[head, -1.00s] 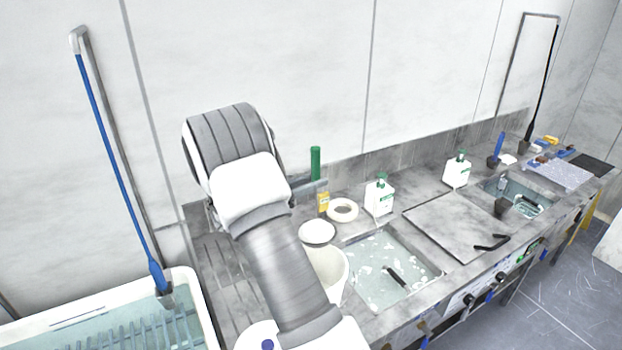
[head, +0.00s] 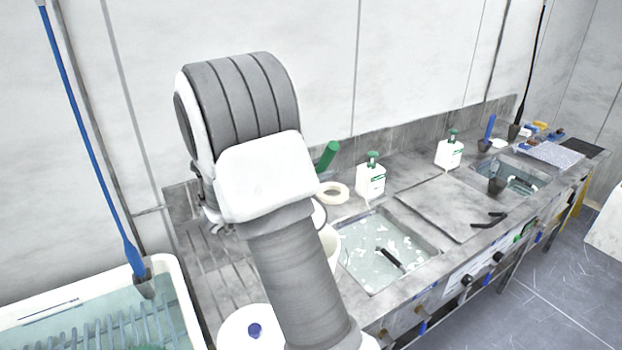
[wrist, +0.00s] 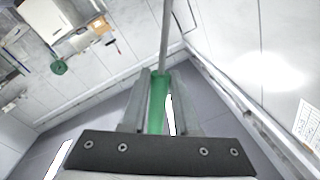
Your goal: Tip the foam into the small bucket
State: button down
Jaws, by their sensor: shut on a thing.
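My gripper (wrist: 158,100) is shut on a green handle (wrist: 157,98) with a long grey shaft that runs up out of the wrist view. In the head view the green handle (head: 328,155) shows tilted past the right of my arm, and my arm hides the gripper. A white bucket (head: 333,243) stands left of the near sink, mostly hidden behind my arm. A pale rounded shape (head: 320,214) shows just above it; I cannot tell what it is. White foam flecks (head: 371,232) float in the sink. The tool's far end is not clearly seen.
A white roll (head: 334,192) and a pump bottle (head: 371,182) stand behind the near sink (head: 425,250). A white tank (head: 185,290) holds water at left, with a blue-handled tool (head: 95,140). A white round top with a blue knob (head: 255,330) is at the front.

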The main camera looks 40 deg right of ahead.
jog(key=s+f+m+b, duration=0.3)
jog(key=s+m+b, duration=0.3)
jog(key=b, duration=0.6)
jog(key=shift+s+a+g, duration=0.15)
jog(key=shift+a+g, duration=0.05)
jog(key=shift+g, duration=0.2)
jog(key=shift+m, duration=0.3)
dwell(0.4)
